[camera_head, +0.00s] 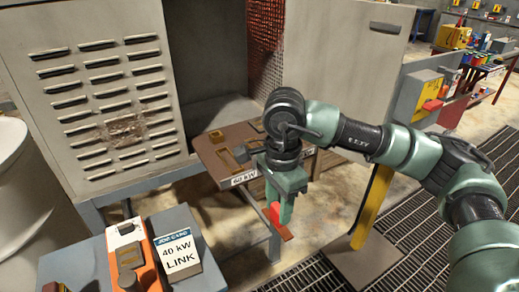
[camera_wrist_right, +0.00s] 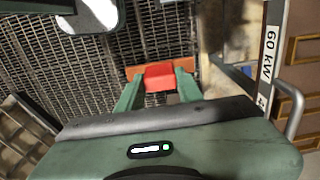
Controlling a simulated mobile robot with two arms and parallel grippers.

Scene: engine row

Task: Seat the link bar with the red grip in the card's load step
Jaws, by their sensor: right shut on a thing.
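My right gripper (camera_head: 279,207) points down in front of the cabinet's brown step board. It is shut on the red grip of the link bar (camera_head: 275,214), which hangs in the air above the floor. In the right wrist view the red grip (camera_wrist_right: 159,77) sits between the fingertips (camera_wrist_right: 158,86), with the copper-coloured bar behind it. The job card (camera_head: 181,255) reads "40 kW LINK". The brown step board (camera_head: 212,158) bears brass-coloured fittings and a "60 kW" label (camera_head: 245,178); the gripper and wrist hide part of it. My left gripper is out of view.
A grey louvred cabinet (camera_head: 100,75) stands behind, its door (camera_head: 345,60) swung right. A yellow post (camera_head: 372,205) stands right of the gripper. An orange and white device (camera_head: 133,250) is beside the card on a blue-grey surface. Floor grating (camera_head: 430,215) lies at right.

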